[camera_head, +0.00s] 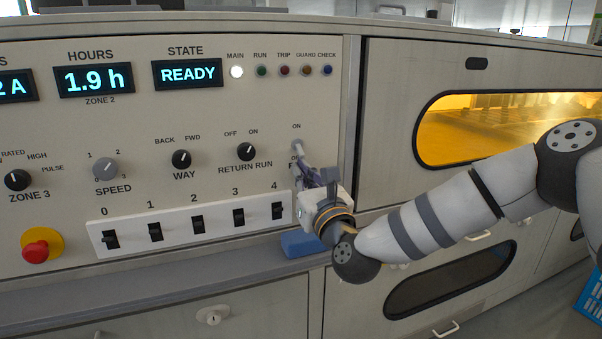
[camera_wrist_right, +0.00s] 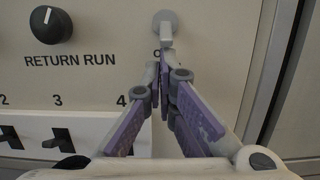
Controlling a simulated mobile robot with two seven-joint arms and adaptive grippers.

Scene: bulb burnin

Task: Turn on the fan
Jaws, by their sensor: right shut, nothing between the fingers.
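The fan switch (camera_head: 297,147) is a small grey toggle on the right of the cream panel, with "ON" printed above it. The lower label and most of the name under it are hidden behind my right gripper. In the right wrist view the switch (camera_wrist_right: 166,28) shows a round base with a short lever that points downward. My right gripper (camera_head: 303,168) is shut and empty, with its tips just below the lever. In the wrist view its purple-padded fingers (camera_wrist_right: 162,72) meet close under the lever; I cannot tell whether they touch it. My left gripper is not in view.
The RETURN RUN knob (camera_head: 244,152) is left of the switch. A white strip of numbered rocker switches (camera_head: 174,226) lies below. A red emergency button (camera_head: 36,252) is at far left. A blue block (camera_head: 300,244) rests on the ledge under my gripper. The display reads READY.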

